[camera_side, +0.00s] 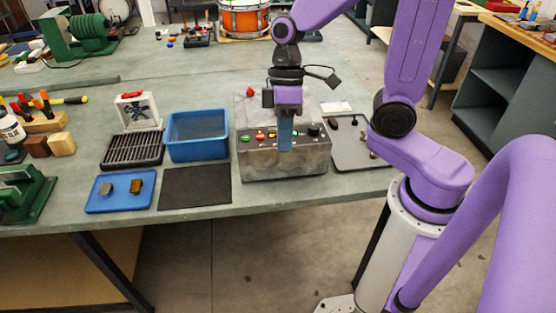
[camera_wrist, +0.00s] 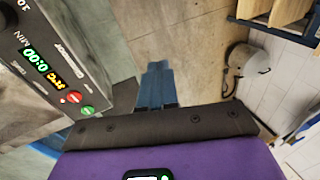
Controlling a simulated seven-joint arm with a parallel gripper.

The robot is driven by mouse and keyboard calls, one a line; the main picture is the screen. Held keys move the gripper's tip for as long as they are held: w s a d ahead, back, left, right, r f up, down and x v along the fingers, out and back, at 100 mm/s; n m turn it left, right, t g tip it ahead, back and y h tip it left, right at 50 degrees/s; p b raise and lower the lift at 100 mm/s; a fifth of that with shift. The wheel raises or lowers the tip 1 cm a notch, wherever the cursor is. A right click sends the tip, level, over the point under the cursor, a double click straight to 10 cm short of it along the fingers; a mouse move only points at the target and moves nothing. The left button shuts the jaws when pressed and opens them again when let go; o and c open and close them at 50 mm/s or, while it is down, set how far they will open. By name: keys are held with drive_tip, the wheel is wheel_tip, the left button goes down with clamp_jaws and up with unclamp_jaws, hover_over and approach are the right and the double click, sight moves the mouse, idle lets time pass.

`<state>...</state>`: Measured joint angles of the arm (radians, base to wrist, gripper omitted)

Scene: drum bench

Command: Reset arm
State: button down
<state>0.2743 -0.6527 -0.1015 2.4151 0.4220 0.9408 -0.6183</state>
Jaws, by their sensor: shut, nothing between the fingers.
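My purple arm reaches over the bench from the right in the side view. My gripper (camera_side: 285,140) points down with its blue fingers together and empty, in front of the grey control box (camera_side: 285,165). In the wrist view, my gripper's blue fingers (camera_wrist: 157,75) lie close together with nothing between them. The control box (camera_wrist: 62,35) shows at the upper left there, with a lit display, a red button and a green button. From the side view I cannot tell whether the fingers touch the box.
Left of the box are a blue bin (camera_side: 197,153), a black mat (camera_side: 195,187), a blue tray (camera_side: 121,206) with two small pieces, and a black rack (camera_side: 132,151). A grey tray (camera_side: 362,158) lies right of it. The bench's front edge is close.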

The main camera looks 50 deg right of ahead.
drive_tip(key=s+d+n+t+h, duration=0.2)
drive_tip(key=s+d+n+h, duration=0.1)
drive_tip(key=s, duration=0.9)
drive_tip(key=shift+s+d+r+n, duration=0.4)
drive_tip(key=shift+d+n, duration=0.2)
drive_tip(key=shift+d, duration=0.15)
